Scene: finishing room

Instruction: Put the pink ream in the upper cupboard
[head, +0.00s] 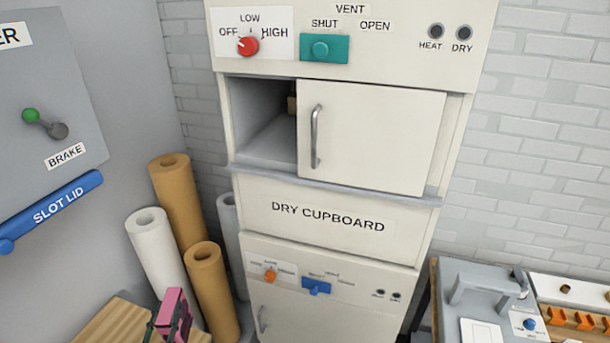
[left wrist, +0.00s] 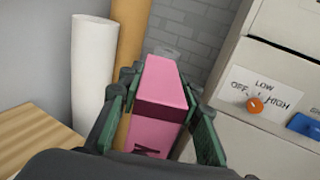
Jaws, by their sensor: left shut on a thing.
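The pink ream (head: 171,309) shows at the bottom left of the head view. My left gripper (head: 182,322) is shut on it. In the left wrist view the ream (left wrist: 162,90) stands between the two green-padded fingers of my left gripper (left wrist: 163,118). The upper cupboard (head: 265,130) has its sliding door (head: 372,135) over the right part of the opening, so the left part is open. A small brownish thing shows inside, partly hidden by the door edge. The ream is below and left of this opening. My right gripper is not in view.
Below is a lower cupboard (head: 330,310) with an orange knob (head: 270,276) and a blue slider (head: 316,287). Brown and white rolls (head: 160,250) stand left of the cupboards. A wooden surface (head: 115,322) is at bottom left. A bench with a grey device (head: 485,295) stands right.

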